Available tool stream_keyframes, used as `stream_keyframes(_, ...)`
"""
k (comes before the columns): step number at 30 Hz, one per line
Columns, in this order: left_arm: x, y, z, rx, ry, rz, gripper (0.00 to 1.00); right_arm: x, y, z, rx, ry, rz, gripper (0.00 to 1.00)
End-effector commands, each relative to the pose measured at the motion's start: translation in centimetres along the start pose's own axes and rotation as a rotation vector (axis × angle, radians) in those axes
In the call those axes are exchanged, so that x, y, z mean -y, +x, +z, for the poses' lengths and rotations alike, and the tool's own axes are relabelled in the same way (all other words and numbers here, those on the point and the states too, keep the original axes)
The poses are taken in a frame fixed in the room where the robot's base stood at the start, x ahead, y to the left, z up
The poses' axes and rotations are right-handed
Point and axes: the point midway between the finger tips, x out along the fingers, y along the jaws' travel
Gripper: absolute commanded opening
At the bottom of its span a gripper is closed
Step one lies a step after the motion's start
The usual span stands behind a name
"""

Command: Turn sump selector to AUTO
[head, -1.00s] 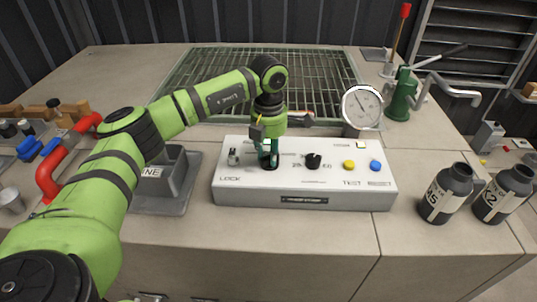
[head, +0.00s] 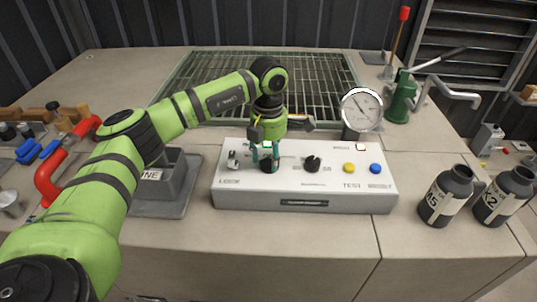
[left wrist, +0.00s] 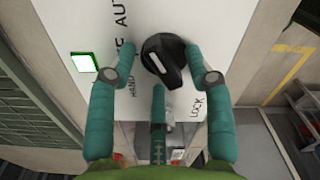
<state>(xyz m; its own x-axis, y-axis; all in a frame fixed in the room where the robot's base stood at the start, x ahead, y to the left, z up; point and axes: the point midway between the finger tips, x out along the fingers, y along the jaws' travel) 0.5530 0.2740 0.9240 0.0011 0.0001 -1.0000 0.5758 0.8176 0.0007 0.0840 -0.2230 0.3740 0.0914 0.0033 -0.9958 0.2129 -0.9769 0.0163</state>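The white control panel (head: 300,203) stands on the bench. The black sump selector knob (head: 268,166) is on its left half, below my left gripper (head: 266,153). In the left wrist view the knob (left wrist: 166,60) sits between the two upper fingers of the left gripper (left wrist: 158,65), with a third finger below. The fingers are spread, with a gap to the knob on the left; contact on the right cannot be told. The knob has a white mark at its upper left. AUTO (left wrist: 120,18) and HAND lettering lie left of it, partly hidden. My right gripper is not in view.
Left of the selector is a lock switch (head: 234,160); right are another black knob (head: 312,163), a yellow button (head: 348,168) and a blue button (head: 375,168). A gauge (head: 361,109) stands behind. Two dark bottles (head: 446,196) (head: 505,195) stand at right.

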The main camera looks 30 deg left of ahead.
Motion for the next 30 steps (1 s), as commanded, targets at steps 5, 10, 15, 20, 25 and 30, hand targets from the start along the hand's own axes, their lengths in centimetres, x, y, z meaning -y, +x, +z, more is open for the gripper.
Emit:
stream_keyframes(5, 0.0, -0.1, 0.0, 0.0, -0.001, 0.0, 0.52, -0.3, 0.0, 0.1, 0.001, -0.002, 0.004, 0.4)
stream_keyframes(10, 0.0, -1.8, 0.1, 0.003, -0.001, 0.002, 0.52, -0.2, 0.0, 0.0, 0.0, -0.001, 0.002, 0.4)
stream_keyframes(15, 0.0, -5.5, 0.1, 0.005, 0.0, 0.002, 0.52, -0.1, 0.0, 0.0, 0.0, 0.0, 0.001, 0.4)
stream_keyframes(20, 0.0, -8.8, 0.1, 0.004, 0.0, 0.002, 0.52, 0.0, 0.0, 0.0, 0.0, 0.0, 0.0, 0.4)
stream_keyframes(25, 0.0, -11.1, 0.0, 0.001, 0.0, 0.001, 0.52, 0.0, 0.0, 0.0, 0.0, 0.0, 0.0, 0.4)
stream_keyframes(30, 0.0, -12.0, 0.0, 0.001, 0.0, 0.0, 0.52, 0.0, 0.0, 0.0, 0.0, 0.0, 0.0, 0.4)
